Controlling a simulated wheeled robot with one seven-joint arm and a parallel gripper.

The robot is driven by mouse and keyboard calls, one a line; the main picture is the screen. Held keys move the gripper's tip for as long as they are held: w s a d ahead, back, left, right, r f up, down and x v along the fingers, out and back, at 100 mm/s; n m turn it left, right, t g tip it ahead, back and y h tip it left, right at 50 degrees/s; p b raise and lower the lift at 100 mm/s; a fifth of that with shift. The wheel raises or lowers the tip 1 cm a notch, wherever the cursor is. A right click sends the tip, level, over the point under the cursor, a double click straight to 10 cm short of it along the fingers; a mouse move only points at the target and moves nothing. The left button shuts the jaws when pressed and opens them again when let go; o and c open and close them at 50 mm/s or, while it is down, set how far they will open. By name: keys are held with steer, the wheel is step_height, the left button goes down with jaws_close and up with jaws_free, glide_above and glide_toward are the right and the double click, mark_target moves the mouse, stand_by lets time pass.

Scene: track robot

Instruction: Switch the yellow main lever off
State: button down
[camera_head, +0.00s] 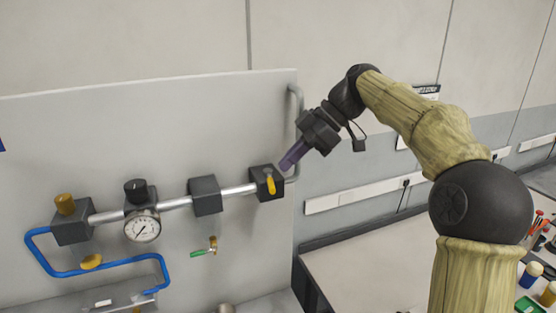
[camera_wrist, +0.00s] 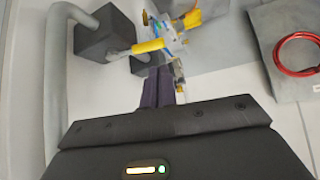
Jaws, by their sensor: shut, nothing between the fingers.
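The yellow main lever (camera_head: 270,184) is on the front of the dark valve block (camera_head: 258,192) at the right end of the pipe in the head view. It points downward there, slightly tilted. In the wrist view the yellow lever (camera_wrist: 148,46) sticks out sideways from its dark block (camera_wrist: 98,34), just beyond my fingertips. My gripper (camera_head: 286,165) is shut and empty, its purple fingers just above and to the right of the lever in the head view. The fingers (camera_wrist: 160,80) also show in the wrist view. I cannot tell whether they touch the lever.
Left along the pipe are another dark block (camera_head: 205,196), a gauge (camera_head: 142,226) and a brass-knobbed block (camera_head: 72,220). A green-handled tap (camera_head: 204,251) sits below. A grey pipe (camera_head: 296,115) runs along the panel's right edge. A bench (camera_head: 365,270) is at lower right.

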steer(key=p+v, duration=0.1)
steer(key=v, duration=0.2)
steer(key=shift+s+d+r+p, duration=0.1)
steer(key=shift+d+r+p, duration=0.1)
steer(key=shift+d+p, duration=0.1)
steer(key=s+d+f+m+t+h+b, duration=0.25)
steer(key=f+m+h, duration=0.25)
steer(key=f+m, duration=0.95)
steer(key=s+d+f+m+h+b, duration=0.1)
steer(key=s+d+f+m, duration=0.1)
steer(key=s+f, duration=0.3)
steer(key=s+d+f+m+t+h+b, duration=0.1)
steer(key=s+d+f+m, duration=0.1)
steer(key=s+d+f, duration=0.3)
steer(key=s+d+f+m+h+b, duration=0.1)
steer(key=s+d+f, duration=0.3)
steer(key=f, duration=0.6)
steer(key=s+m, duration=0.1)
steer(key=s, duration=0.1)
steer(key=shift+s+f+t, duration=0.3)
steer(key=shift+f+t, duration=0.05)
